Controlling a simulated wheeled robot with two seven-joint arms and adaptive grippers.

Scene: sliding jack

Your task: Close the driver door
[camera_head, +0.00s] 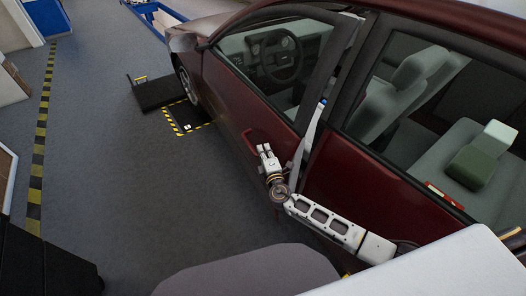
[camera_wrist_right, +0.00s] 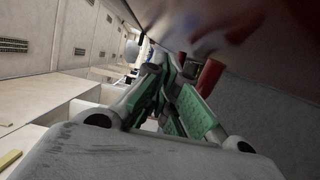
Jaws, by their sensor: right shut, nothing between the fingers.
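The dark red car's driver door (camera_head: 236,95) fills the middle of the head view, with its window showing the steering wheel. It stands ajar: a gap with a pale seat belt shows along its rear edge. My right gripper (camera_head: 266,150) is at the door's outer side near its rear edge, by the door handle area. I cannot tell if it touches the door. In the right wrist view the green-padded fingers (camera_wrist_right: 170,95) are close together with nothing seen between them, and a blurred reddish surface (camera_wrist_right: 215,25) is very near above. My left gripper is not in view.
The rear door (camera_head: 370,185) is behind the driver door. A black platform (camera_head: 160,93) and a yellow-black marked plate (camera_head: 187,117) lie by the front wheel. A white surface (camera_head: 440,268) is at lower right. The grey floor (camera_head: 100,150) at left is clear.

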